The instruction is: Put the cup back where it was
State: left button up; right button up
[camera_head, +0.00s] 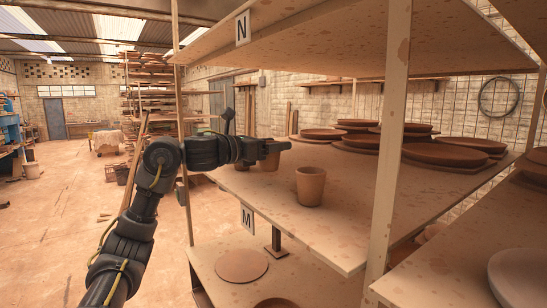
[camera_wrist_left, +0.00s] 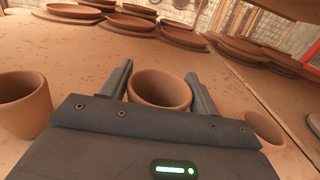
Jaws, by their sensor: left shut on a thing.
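My left gripper (camera_head: 275,149) reaches in from the left over the middle shelf board. A second clay cup (camera_head: 310,186) stands upright on the board, to the right of the gripper and nearer to me. The left wrist view shows cups on both sides, left (camera_wrist_left: 22,103) and right (camera_wrist_left: 265,128).
The middle shelf board (camera_head: 335,230) carries several stacked clay plates (camera_head: 365,138) farther back. A board (camera_head: 330,45) tagged N is above, and an upright post (camera_head: 391,130) stands at the front. A lower shelf (camera_head: 290,288) holds a round plate (camera_head: 241,265).

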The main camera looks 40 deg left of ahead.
aim_at(274, 158)
pick_arm(q)
jog(key=shift+w+f, duration=0.25)
jog(key=shift+f, duration=0.1)
notch_tip(274, 158, down, 2)
jog(key=shift+f+p, duration=0.1)
jog(key=shift+p, duration=0.5)
jog(key=shift+f, duration=0.35)
jog(key=o, duration=0.7)
jog(key=shift+s+f, duration=0.1)
jog(key=shift+f, duration=0.05)
jog(key=shift+c, duration=0.2)
jog(key=o, duration=0.4)
jog(key=shift+o, duration=0.2)
